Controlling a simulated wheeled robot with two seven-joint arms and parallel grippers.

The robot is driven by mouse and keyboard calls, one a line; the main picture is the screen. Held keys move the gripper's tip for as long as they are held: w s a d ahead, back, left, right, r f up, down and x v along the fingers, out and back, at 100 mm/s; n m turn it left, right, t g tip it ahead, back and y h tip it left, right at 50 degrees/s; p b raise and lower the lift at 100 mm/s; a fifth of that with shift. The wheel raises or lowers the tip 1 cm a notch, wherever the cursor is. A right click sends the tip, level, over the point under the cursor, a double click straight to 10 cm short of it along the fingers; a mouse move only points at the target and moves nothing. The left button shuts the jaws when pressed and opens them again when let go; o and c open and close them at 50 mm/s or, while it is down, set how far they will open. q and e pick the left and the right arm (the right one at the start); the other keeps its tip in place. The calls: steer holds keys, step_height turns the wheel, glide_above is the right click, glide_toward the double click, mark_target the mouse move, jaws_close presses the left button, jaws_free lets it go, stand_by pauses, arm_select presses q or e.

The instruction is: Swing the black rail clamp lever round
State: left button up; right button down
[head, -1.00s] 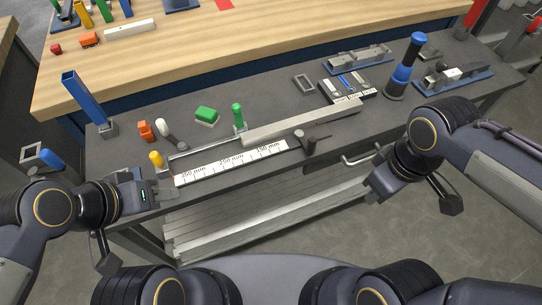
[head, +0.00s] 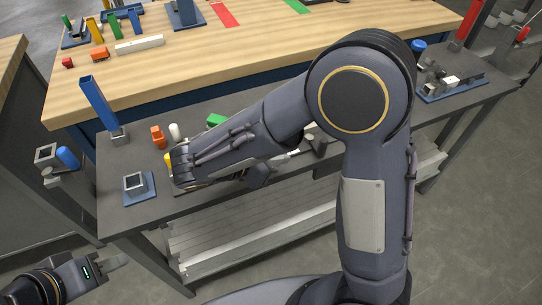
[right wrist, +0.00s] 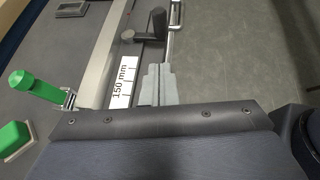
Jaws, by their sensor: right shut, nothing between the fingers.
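The black rail clamp lever (right wrist: 158,24) stands at the near edge of the bench in the right wrist view, with its dark arm pointing left in the picture. Part of it also shows in the head view (head: 319,144), just right of my forearm. My right gripper (right wrist: 157,69) is shut and empty in the right wrist view. Its fingertips point towards the lever, with a visible gap between them.
The white ruler (right wrist: 122,82) and a grey rail (right wrist: 100,55) lie beside my right fingers. A green-handled clamp (right wrist: 35,86) and a green block (right wrist: 13,138) are at the left. A metal bar handle (right wrist: 174,20) runs along the bench front. Open floor lies beyond it.

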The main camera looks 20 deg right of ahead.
mark_target(318, 149)
steer(key=shift+d+r+x, duration=0.2)
steer(key=shift+r+x, duration=0.1)
steer(key=shift+x, duration=1.2)
steer(key=shift+d+r+x, duration=0.15)
steer(key=shift+r+x, duration=0.15)
steer(key=shift+x, duration=1.25)
steer(key=shift+d+r+x, duration=0.2)
steer(key=shift+r+x, duration=0.1)
steer(key=shift+x, duration=1.2)
